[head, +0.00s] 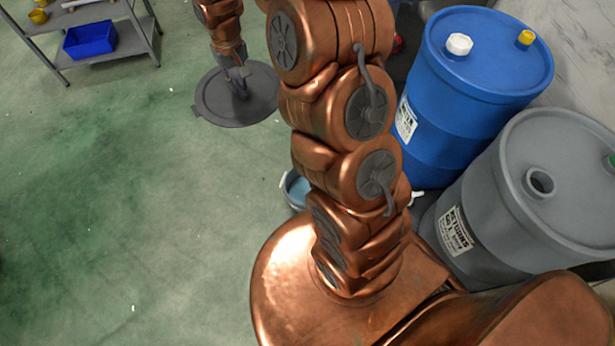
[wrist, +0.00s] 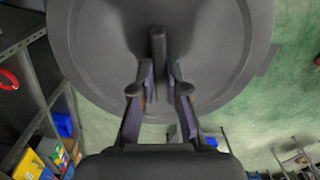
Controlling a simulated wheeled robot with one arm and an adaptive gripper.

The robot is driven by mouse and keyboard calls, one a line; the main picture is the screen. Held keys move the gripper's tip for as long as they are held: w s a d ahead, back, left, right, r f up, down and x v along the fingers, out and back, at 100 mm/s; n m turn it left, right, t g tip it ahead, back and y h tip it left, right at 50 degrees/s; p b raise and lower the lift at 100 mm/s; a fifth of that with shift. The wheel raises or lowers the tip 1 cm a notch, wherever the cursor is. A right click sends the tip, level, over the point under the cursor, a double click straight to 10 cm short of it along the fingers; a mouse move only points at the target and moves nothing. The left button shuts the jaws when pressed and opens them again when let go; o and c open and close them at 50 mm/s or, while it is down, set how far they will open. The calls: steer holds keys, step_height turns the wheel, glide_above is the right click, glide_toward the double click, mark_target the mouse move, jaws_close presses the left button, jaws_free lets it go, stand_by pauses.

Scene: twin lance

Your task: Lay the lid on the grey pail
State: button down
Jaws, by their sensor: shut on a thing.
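The lid (head: 213,103) is a dark grey round disc with a small tab at its rim. My gripper (head: 238,80) is above its middle and is shut on its upright handle. In the wrist view the lid (wrist: 95,60) fills the upper middle, and my gripper (wrist: 158,75) pinches the handle between its two fingers. In the head view the lid hangs over green floor. The grey pail (head: 298,190) is on the floor nearer to me, with something blue inside. My copper arm hides most of it, and it does not show in the wrist view.
A blue drum (head: 470,85) and a grey drum (head: 490,190) stand at the right by the wall. A grey shelf (head: 100,55) with a blue bin (head: 90,40) is at the upper left. The green floor (head: 120,200) at the left is clear.

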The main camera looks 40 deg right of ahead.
steer(key=s+d+f+m+b, duration=0.1)
steer(key=d+f+b, duration=0.5)
steer(key=f+b, duration=0.9)
steer(key=s+d+f+m+b, duration=0.1)
steer(key=s+d+f+b, duration=0.2)
steer(key=f+b, duration=1.2)
steer(key=s+d+f+m+b, duration=0.2)
steer(key=d+f+b, duration=0.7)
steer(key=f, duration=2.6)
steer(key=shift+s+b, duration=0.35)
steer(key=shift+b, duration=2.95)
steer(key=shift+s+p, duration=0.1)
steer(key=shift+p, duration=0.95)
steer(key=shift+f+p, duration=0.3)
steer(key=shift+p, duration=0.05)
